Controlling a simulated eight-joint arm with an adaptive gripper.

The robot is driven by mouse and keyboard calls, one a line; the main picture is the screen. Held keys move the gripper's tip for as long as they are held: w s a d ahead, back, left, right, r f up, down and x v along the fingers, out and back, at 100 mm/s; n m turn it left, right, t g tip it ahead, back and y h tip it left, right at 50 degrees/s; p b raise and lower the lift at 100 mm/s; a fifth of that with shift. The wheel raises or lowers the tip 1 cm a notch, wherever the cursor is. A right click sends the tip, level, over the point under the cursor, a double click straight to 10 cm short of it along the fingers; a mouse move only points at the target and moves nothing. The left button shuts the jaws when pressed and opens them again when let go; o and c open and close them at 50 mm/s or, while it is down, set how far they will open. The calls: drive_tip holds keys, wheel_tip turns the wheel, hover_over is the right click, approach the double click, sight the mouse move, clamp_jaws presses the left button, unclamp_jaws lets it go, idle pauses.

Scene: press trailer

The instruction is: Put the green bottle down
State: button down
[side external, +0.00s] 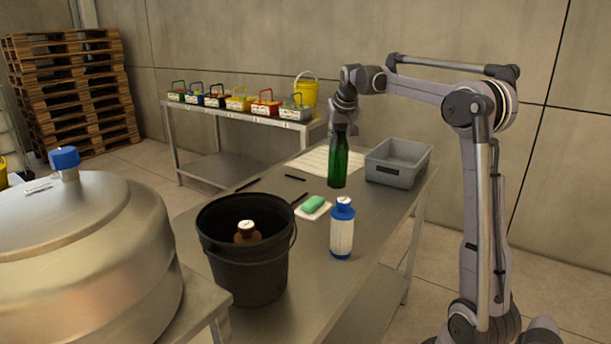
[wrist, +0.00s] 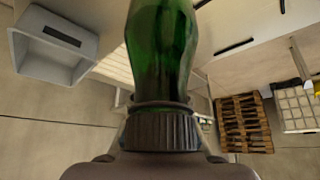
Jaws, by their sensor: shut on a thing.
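The green bottle (side external: 338,163) hangs upright below my gripper (side external: 343,127) in the side external view. My gripper is shut on the bottle's top end. In the wrist view the green glass (wrist: 160,45) fills the upper middle, and a dark ribbed collar sits at my gripper (wrist: 160,140). The bottle is over the steel table (side external: 300,265), between the grey bin and the green sponge. I cannot tell for sure whether its base touches the table. The fingertips are small and partly hidden in both views.
A grey bin (side external: 398,163) stands right of the bottle. A white sheet (side external: 318,160) lies behind it.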

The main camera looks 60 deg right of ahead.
drive_tip(key=s+d+f+m+g, duration=0.1)
drive_tip(key=s+d+f+m, duration=0.15)
drive_tip(key=s+d, duration=0.6)
drive_tip(key=s+d+f+m+g, duration=0.1)
drive_tip(key=s+d+m+g, duration=0.15)
drive_tip(key=d, duration=1.15)
wheel_tip(320, 180, down, 8)
drive_tip(key=shift+s+t+h, duration=0.25)
drive_tip(key=shift+t+h, duration=0.1)
drive_tip(key=shift+h, duration=0.05)
drive_tip(key=c, duration=1.4)
unclamp_jaws()
drive_tip(key=shift+f, duration=0.1)
drive_tip(key=shift+c, duration=0.2)
